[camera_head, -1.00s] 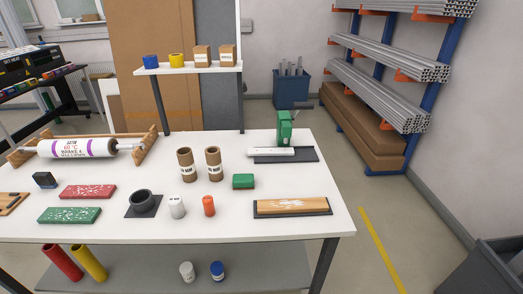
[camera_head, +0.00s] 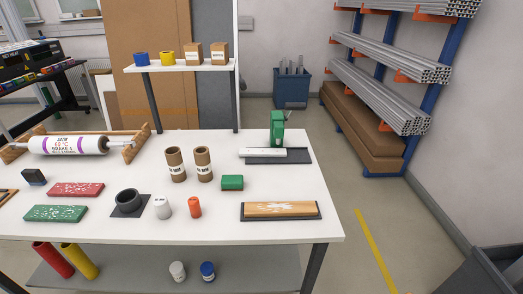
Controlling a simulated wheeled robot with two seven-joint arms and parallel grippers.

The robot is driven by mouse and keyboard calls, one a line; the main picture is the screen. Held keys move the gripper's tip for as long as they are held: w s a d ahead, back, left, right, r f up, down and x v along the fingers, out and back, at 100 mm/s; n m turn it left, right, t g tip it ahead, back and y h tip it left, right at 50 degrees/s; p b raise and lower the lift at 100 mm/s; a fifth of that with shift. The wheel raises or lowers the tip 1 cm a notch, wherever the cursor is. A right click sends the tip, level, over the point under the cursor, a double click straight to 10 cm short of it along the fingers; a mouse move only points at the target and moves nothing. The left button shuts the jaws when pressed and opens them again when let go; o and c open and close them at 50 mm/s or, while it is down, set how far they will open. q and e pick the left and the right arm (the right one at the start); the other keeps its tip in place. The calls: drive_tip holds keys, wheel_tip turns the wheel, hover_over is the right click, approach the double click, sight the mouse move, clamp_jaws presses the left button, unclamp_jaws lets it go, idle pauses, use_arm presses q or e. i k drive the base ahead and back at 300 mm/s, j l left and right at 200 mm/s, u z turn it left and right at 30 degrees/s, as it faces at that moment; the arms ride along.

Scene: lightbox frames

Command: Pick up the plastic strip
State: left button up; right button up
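A white strip (camera_head: 263,152) lies at the back right of the white table, by the foot of a green upright tool (camera_head: 277,128) on a dark base plate (camera_head: 297,156). It looks like the plastic strip, but I cannot tell its material. A red speckled bar (camera_head: 76,190) and a green speckled bar (camera_head: 55,213) lie flat at the table's left. A wooden-topped block (camera_head: 280,209) on a dark base lies at the front right. Neither of my grippers is in view.
The white table (camera_head: 225,226) also holds two brown cardboard tubes (camera_head: 189,163), a small green block (camera_head: 232,183), a black ring (camera_head: 129,202), a white container (camera_head: 162,207) and an orange one (camera_head: 194,207). A pipe rack (camera_head: 400,100) stands at the right.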

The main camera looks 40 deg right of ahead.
sight(244, 152)
drive_tip(key=l+u, duration=0.15)
drive_tip(key=l, duration=0.25)
drive_tip(key=k+l+u, duration=0.1)
drive_tip(key=l, duration=0.35)
drive_tip(key=k+l+u, duration=0.15)
drive_tip(key=l, duration=0.25)
drive_tip(key=l+u, duration=0.15)
drive_tip(key=l, duration=0.25)
drive_tip(key=k+l+u, duration=0.1)
drive_tip(key=l, duration=0.3)
drive_tip(key=l+u, duration=0.15)
drive_tip(key=l, duration=0.35)
drive_tip(key=l+u, duration=0.2)
drive_tip(key=l, duration=0.3)
drive_tip(key=l+u, duration=0.15)
drive_tip(key=l, duration=0.4)
drive_tip(key=k+l+u, duration=0.2)
drive_tip(key=l, duration=0.25)
drive_tip(key=l+u, duration=0.15)
drive_tip(key=l, duration=0.35)
drive_tip(key=l+u, duration=0.15)
drive_tip(key=l, duration=0.35)
drive_tip(key=k+l+u, duration=0.15)
drive_tip(key=l, duration=0.35)
drive_tip(key=l+u, duration=0.15)
drive_tip(key=l, duration=0.35)
